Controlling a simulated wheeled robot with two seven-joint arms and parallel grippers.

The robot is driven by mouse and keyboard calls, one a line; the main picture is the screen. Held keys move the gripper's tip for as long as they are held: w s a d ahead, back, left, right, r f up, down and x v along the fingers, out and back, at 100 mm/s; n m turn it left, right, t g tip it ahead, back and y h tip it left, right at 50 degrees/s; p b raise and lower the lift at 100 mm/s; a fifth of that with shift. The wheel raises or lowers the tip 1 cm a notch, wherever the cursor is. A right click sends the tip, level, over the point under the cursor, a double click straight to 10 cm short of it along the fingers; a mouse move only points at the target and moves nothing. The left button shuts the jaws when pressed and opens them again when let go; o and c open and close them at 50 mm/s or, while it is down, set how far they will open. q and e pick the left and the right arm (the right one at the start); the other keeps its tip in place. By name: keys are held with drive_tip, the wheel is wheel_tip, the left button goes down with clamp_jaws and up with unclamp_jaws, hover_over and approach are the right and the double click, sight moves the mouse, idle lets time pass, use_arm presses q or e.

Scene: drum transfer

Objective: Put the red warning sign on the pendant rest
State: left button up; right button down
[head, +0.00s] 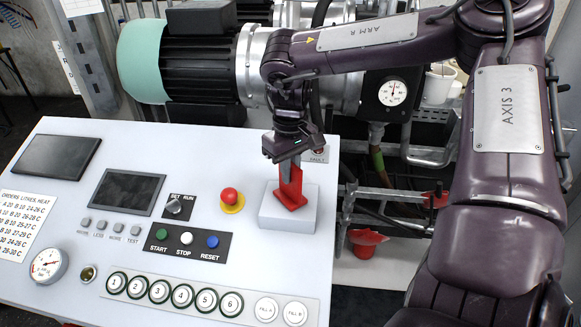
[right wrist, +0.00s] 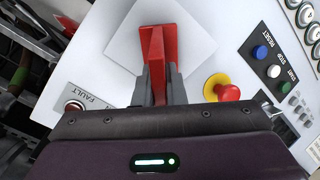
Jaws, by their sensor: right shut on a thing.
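The red warning sign (head: 290,190) stands upright at the pale square block on the right of the control panel, which I take to be the pendant rest (head: 300,217). My right gripper (head: 289,165) is above the block, pointing down, and is shut on the sign's upper part. In the right wrist view the red sign (right wrist: 157,55) sits between the two grey fingers (right wrist: 158,85), with the white block (right wrist: 190,30) around its far end. The sign's lower end looks to be at the block's top; I cannot tell whether it bears on it. My left gripper is not in view.
The panel (head: 150,265) has a red stop button (head: 230,197) on a yellow base left of the block, several push buttons and a gauge (head: 48,265). A fault lamp (head: 320,153) is behind the block. A motor (head: 200,75) and pipes stand behind the panel.

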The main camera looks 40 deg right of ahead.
drive_tip(key=c, duration=1.9)
unclamp_jaws()
drive_tip(key=shift+a+f, duration=0.1)
drive_tip(key=shift+f, duration=0.05)
drive_tip(key=shift+c, duration=0.2)
drive_tip(key=o, duration=0.4)
drive_tip(key=shift+o, duration=0.2)
drive_tip(key=shift+r, duration=0.25)
drive_tip(key=shift+w+r, duration=0.1)
drive_tip(key=shift+r, duration=0.1)
wheel_tip(320, 180, up, 11)
drive_tip(key=b, duration=0.4)
drive_tip(key=shift+f, duration=0.1)
drive_tip(key=shift+r, duration=0.4)
